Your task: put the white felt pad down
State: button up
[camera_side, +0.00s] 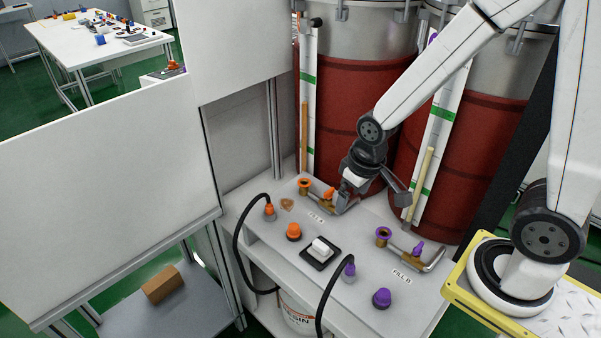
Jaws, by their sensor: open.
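A small white pad (319,247), which looks like the felt pad, lies on a square black tray (306,261) in the middle of the grey bench. My gripper (373,200) hangs over the back of the bench, behind and to the right of the tray. Its jaws are spread and I see nothing between them. The pad is apart from my gripper. The gripper partly hides the fitting behind it near the label FILL A.
Orange fittings (293,232) stand on the left of the bench (345,309) and purple ones (382,298) on the right. Black hoses (236,245) loop over the front edge. Two red drums (350,110) stand behind. A cardboard box (162,285) lies on the lower left shelf.

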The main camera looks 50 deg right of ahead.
jog(key=s+r, duration=0.2)
jog(key=shift+s+d+r+t, duration=0.1)
jog(key=shift+s+d+t, duration=0.25)
jog(key=shift+d+t, duration=0.05)
jog(key=shift+w, duration=0.1)
jog(key=n+g, duration=0.2)
jog(key=n, duration=1.5)
send_over(321, 244)
notch_tip(321, 244, down, 13)
jog(key=shift+d+r, duration=0.1)
jog(key=shift+r, duration=0.1)
jog(key=shift+w+f+n+g, duration=0.1)
jog(key=shift+f+n+g, duration=0.2)
jog(key=shift+f+n, duration=0.3)
jog(key=shift+f, duration=0.1)
jog(key=shift+f, duration=1.2)
